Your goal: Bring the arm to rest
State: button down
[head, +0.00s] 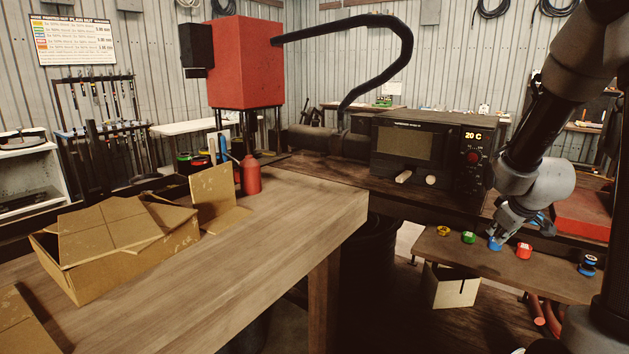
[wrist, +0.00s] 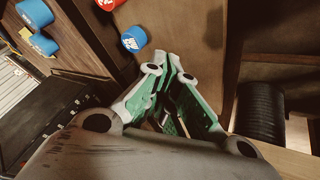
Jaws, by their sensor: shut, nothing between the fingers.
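My gripper (wrist: 168,66) is shut and empty, its green-sided grey fingers meeting in the wrist view. In the head view my gripper (head: 503,228) hangs at the right, in front of the small wooden shelf (head: 450,252), pointing down and to the left. A small blue piece (head: 496,243) shows close below the fingers in that view; I cannot tell the gap between them. The wrist view shows a blue piece with a white mark (wrist: 134,39) beyond the fingertips, apart from them.
The shelf also carries yellow (head: 443,231), green (head: 468,237) and red (head: 524,251) pieces, and a dark blue stack (head: 588,264). A wooden table (head: 290,205) with an open cardboard box (head: 110,245) and a red bottle (head: 250,176) is at left.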

jog(key=s+a+r+m, duration=0.1)
jog(key=s+a+r, duration=0.2)
jog(key=s, duration=0.5)
jog(key=s+a+r+m+g+y, duration=0.1)
jog(key=s+a+r, duration=0.3)
jog(key=s, duration=0.5)
jog(key=s+a+r+m+g, duration=0.1)
jog(key=s+a+r+m, duration=0.1)
jog(key=s+a+r, duration=0.2)
jog(key=s+r, duration=0.3)
jog(key=s, duration=0.2)
jog(key=shift+a+y, duration=0.25)
jog(key=shift+y, duration=0.05)
jog(key=shift+g, duration=0.3)
